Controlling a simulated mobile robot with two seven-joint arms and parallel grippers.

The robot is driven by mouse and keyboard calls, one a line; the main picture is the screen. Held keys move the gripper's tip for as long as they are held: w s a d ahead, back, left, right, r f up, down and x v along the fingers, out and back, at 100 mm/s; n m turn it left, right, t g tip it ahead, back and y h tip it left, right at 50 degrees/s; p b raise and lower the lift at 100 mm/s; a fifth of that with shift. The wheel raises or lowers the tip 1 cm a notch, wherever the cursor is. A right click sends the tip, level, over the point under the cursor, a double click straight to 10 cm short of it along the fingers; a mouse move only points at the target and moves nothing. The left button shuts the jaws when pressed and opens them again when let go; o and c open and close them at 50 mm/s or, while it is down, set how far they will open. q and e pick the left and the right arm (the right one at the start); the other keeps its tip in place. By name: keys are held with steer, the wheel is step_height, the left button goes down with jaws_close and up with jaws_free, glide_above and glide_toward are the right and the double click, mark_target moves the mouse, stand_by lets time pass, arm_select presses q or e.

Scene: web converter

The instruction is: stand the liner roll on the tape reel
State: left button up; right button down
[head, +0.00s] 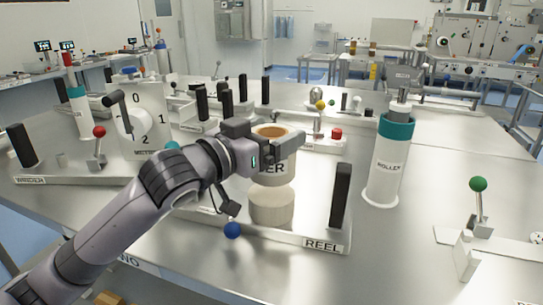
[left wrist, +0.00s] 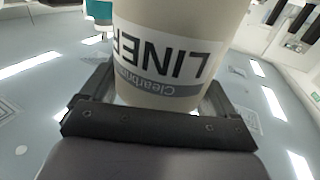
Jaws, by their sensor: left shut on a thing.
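The liner roll (head: 273,171) is a beige, hollow-cored cylinder with a white label, upright in the head view. My left gripper (head: 270,147) is shut around its upper part. The liner roll also fills the upper middle of the left wrist view (left wrist: 178,55), its LINER lettering upside down between the fingers. The tape reel (head: 272,207) is a pale, wide cylinder on the base labelled REEL. The liner roll is directly above it in the head view; I cannot tell whether their faces touch. My right gripper is not in view.
A black upright post (head: 340,208) stands right of the reel on the REEL base (head: 325,245). A teal-topped white roller (head: 387,165) stands farther right. A blue knob (head: 232,230) and a red knob (head: 99,131) stand at left. Bare metal table lies in front of the roller.

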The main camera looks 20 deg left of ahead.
mark_target(283, 173)
arm_select(q)
step_height(283, 173, down, 4)
steer(key=shift+r+b, duration=0.1)
steer(key=shift+b, duration=0.2)
steer(key=o, duration=1)
steer(key=shift+f, duration=0.2)
